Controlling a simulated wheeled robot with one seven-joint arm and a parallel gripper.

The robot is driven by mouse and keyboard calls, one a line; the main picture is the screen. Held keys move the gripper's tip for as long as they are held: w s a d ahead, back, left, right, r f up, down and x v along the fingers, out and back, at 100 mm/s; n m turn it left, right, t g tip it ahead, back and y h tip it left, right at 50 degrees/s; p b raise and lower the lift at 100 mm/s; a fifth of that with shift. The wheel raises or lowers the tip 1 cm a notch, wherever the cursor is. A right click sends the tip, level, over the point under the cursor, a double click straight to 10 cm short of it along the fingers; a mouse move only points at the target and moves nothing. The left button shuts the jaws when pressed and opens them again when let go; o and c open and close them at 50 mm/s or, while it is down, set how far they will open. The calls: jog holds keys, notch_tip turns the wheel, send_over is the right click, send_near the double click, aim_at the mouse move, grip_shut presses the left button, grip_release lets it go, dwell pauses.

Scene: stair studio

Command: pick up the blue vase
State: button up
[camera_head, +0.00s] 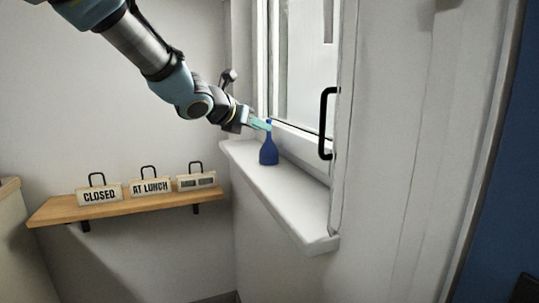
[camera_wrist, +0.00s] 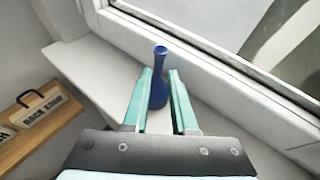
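The blue vase (camera_head: 268,153) stands upright on the white windowsill, with a wide body and a narrow neck. It also shows in the wrist view (camera_wrist: 160,78), between and just beyond the green fingers. My gripper (camera_head: 262,124) is at the height of the vase's neck, reaching in from the left. In the wrist view my gripper (camera_wrist: 161,74) is open, with one finger on each side of the vase. A gap shows on the right of the neck; the left finger looks very close to the vase, and I cannot tell whether it touches.
The white windowsill (camera_head: 300,205) is otherwise bare. The window with its black handle (camera_head: 326,123) stands close behind the vase. A wooden shelf (camera_head: 60,211) at the left holds a CLOSED sign (camera_head: 100,196), an AT LUNCH sign (camera_head: 150,187) and a third sign (camera_head: 197,181).

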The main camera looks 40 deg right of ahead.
aim_at(269, 142)
jog(key=shift+p+x, duration=0.5)
jog(key=shift+x, duration=2.25)
jog(key=shift+w+r, duration=0.1)
jog(key=shift+w, duration=0.05)
grip_shut()
